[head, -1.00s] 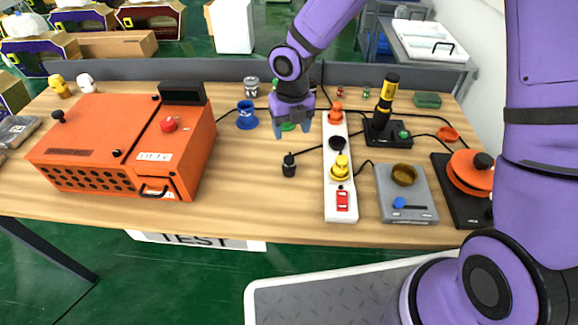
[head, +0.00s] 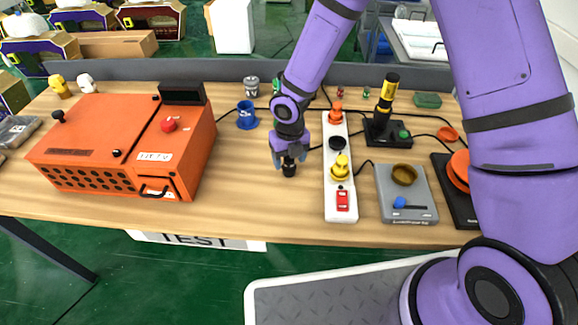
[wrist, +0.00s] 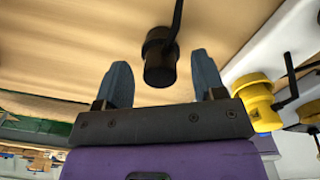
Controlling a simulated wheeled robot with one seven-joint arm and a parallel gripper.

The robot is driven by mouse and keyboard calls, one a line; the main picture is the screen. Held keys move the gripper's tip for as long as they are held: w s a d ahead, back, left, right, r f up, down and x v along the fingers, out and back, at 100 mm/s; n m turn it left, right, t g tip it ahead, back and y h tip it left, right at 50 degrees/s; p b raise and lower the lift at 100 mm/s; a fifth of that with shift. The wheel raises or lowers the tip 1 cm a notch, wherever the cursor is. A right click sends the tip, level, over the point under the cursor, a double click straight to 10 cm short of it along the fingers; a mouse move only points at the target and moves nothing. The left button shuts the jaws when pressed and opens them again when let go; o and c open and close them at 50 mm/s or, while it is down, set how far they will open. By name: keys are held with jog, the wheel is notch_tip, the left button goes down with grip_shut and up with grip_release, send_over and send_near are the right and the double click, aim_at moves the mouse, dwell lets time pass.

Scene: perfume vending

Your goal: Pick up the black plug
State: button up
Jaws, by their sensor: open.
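The black plug (head: 289,170) stands on the wooden table, left of the white power strip. In the wrist view the plug (wrist: 159,60) shows between the two finger tips, with its black cord running up the picture. My gripper (head: 289,160) is open and right at the plug, its fingers on either side of it. The wrist view shows the gripper (wrist: 161,85) with blue-grey fingers apart and a visible gap on each side of the plug. Part of the plug's top is hidden by the gripper in the head view.
The white power strip (head: 340,207) holds a yellow plug (head: 341,168), an orange plug (head: 336,115) and a black plug. An orange machine (head: 100,140) stands left. A grey scale-like device (head: 425,212) is to the right. The table between machine and strip is mostly clear.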

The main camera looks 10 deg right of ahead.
jog(key=shift+f, duration=0.45)
jog(key=c, duration=1)
jog(key=shift+r, duration=0.1)
jog(key=shift+r, duration=0.45)
jog(key=r, duration=0.2)
jog(key=shift+s+d+r, duration=0.15)
jog(key=shift+s+r, duration=0.15)
jog(key=shift+s, duration=0.1)
jog(key=s+d, duration=0.1)
jog(key=s, duration=0.4)
jog(key=s+d+r, duration=0.1)
jog(key=s, duration=0.4)
jog(key=s+d, duration=0.1)
jog(key=s, duration=0.3)
jog(key=shift+s+d+r, duration=0.15)
jog(key=shift+s+d, duration=0.1)
jog(key=shift+s, duration=0.15)
